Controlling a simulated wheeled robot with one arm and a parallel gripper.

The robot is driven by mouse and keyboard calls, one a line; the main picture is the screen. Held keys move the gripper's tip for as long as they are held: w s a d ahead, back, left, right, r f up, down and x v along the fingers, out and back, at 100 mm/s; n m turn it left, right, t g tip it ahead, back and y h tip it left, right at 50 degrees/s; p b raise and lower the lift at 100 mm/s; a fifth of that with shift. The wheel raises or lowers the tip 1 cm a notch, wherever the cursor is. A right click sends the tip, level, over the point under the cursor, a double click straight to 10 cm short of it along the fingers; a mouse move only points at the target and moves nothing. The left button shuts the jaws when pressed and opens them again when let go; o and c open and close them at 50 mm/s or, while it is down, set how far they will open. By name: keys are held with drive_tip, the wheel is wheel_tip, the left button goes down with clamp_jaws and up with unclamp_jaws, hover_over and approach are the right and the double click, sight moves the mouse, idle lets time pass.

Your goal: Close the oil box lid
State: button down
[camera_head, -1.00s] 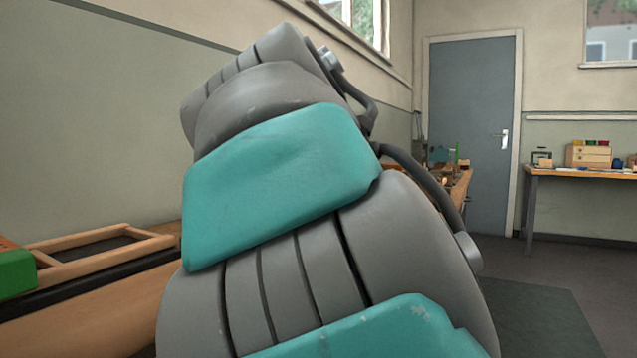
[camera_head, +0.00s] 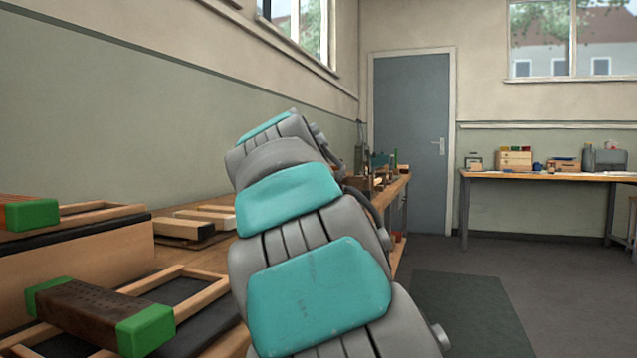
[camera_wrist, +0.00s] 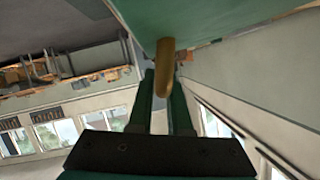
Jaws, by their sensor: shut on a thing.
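In the wrist view, a flat green panel (camera_wrist: 200,20) fills the top of the picture; it looks like the oil box lid. A brass-coloured handle (camera_wrist: 166,56) sticks out from its edge. My gripper (camera_wrist: 163,76) has its two dark green fingers at this handle and is shut on it. The rest of the oil box cannot be made out. In the head view my own arm reaches along the bench and hides my gripper and whatever it holds.
A long wooden bench (camera_head: 185,257) runs along the left wall. On it lie wooden frames (camera_head: 190,286) and a dark block with green ends (camera_head: 95,312). Small items crowd its far end. Another table (camera_head: 560,176) stands at the back right. The floor (camera_head: 570,275) on the right is clear.

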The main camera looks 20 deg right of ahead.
drive_tip(key=shift+d+f, duration=0.15)
drive_tip(key=shift+f, duration=0.45)
drive_tip(key=c, duration=1.2)
unclamp_jaws()
drive_tip(key=shift+o, duration=0.2)
drive_tip(key=shift+s, duration=0.1)
drive_tip(key=shift+s+a+r, duration=0.35)
drive_tip(key=shift+s+r, duration=0.05)
drive_tip(key=shift+s, duration=0.1)
drive_tip(key=v, duration=0.6)
drive_tip(key=shift+s+p, duration=0.2)
drive_tip(key=shift+p, duration=0.1)
